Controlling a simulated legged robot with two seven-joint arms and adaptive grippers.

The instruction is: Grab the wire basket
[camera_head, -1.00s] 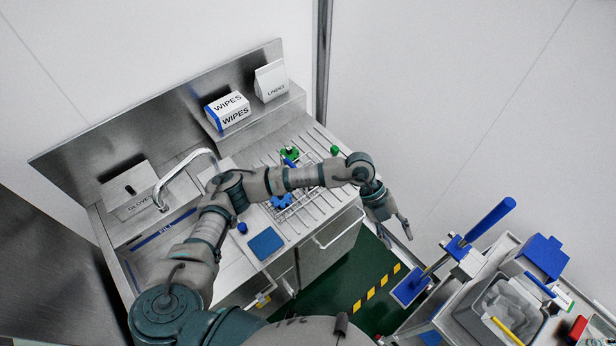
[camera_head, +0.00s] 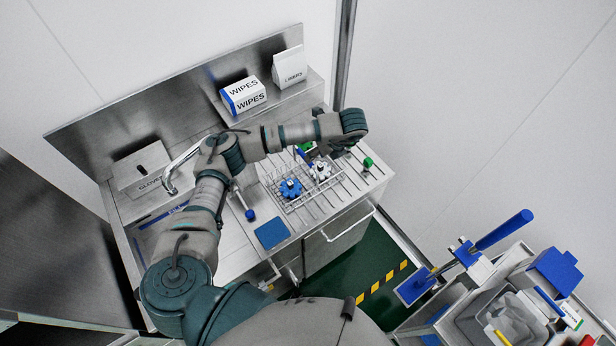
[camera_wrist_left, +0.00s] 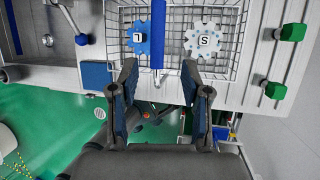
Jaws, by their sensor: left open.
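The wire basket (camera_head: 291,206) sits on the ribbed steel drainboard. It holds a blue toothed wheel (camera_head: 291,188) marked L and a white toothed wheel (camera_head: 321,169) marked S. My left gripper (camera_head: 340,148) is above the basket's far right part in the head view, and my forearm hides part of the back. In the left wrist view the basket (camera_wrist_left: 222,68) lies beyond the fingers. A blue bar (camera_wrist_left: 158,30) crosses the basket. My right gripper is not in view.
Green knobs (camera_wrist_left: 293,33) stand right of the basket. A handle bar (camera_head: 345,224) juts from the counter front. A loaded cart (camera_head: 470,300) stands at lower right.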

